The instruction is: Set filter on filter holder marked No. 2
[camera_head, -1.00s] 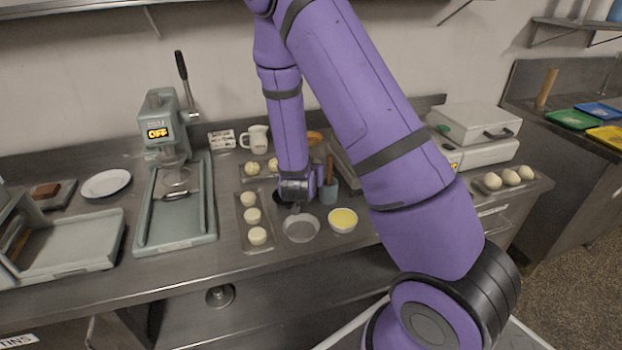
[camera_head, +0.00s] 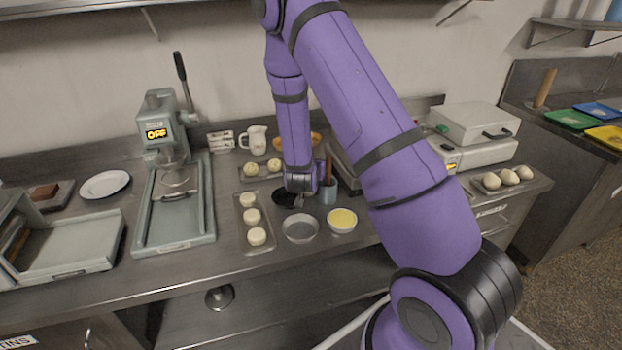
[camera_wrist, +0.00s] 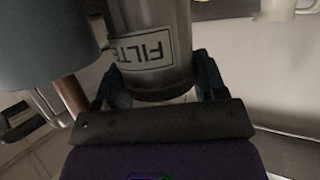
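In the wrist view, a grey metallic cylinder (camera_wrist: 150,40) with a framed label reading "FILTE…" stands between the two fingers of my gripper (camera_wrist: 160,88). The fingers are apart, one on each side of it. I cannot tell whether they press on it. In the head view my gripper (camera_head: 298,200) is low over the counter, beside a dark round dish (camera_head: 284,199). The cylinder is mostly hidden there by my gripper. I cannot make out a "No. 2" mark in either view.
A blue-grey cup (camera_head: 328,193) with a brown handle stands close on the right. A grey bowl (camera_head: 300,229), a bowl of yellow liquid (camera_head: 342,221) and a tray of dough balls (camera_head: 241,238) lie in front.

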